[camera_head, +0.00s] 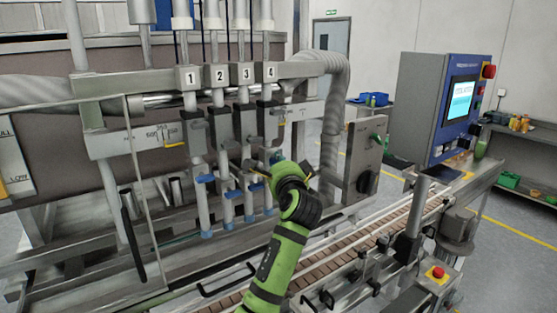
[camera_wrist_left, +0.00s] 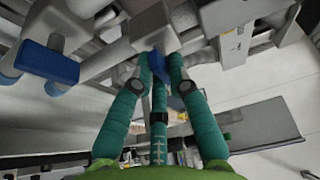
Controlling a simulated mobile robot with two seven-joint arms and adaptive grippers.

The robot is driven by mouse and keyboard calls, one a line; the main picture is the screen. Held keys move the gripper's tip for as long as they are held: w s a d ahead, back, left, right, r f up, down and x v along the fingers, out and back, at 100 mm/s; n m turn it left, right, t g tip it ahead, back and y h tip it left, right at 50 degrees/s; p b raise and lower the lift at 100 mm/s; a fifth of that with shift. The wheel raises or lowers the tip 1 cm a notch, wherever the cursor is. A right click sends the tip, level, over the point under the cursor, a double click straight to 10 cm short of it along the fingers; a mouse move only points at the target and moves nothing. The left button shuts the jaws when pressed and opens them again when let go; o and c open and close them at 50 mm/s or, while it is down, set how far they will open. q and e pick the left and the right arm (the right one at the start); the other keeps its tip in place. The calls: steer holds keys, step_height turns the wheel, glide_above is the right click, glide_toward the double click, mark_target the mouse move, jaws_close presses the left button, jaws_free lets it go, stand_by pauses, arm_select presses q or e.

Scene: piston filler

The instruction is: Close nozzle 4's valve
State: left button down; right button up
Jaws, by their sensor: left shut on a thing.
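The label for nozzle 4 (camera_head: 270,73) is the rightmost of the numbered row on the filler. Nozzle 4's lower tube (camera_head: 267,198) hangs beneath it, partly behind my gripper. My left gripper (camera_head: 264,169) reaches up from the bottom to valve height at this nozzle. In the left wrist view, its two teal fingers (camera_wrist_left: 160,64) are closed on a blue valve handle (camera_wrist_left: 178,68), beside a grey valve body (camera_wrist_left: 152,26). In the head view, the fingers largely hide this handle. Another blue valve handle (camera_wrist_left: 47,60) is at the left in the wrist view. My right gripper is in neither view.
Blue handles of neighbouring nozzles, such as this one (camera_head: 205,178), are close on the left. A grey box with a black knob (camera_head: 366,182) stands close on the right. The conveyor (camera_head: 345,240) runs below, and a control panel (camera_head: 450,100) stands at the right.

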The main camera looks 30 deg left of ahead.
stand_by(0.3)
arm_select(q)
steer(key=c, duration=1.2)
jaws_free()
steer(key=v, duration=1.2)
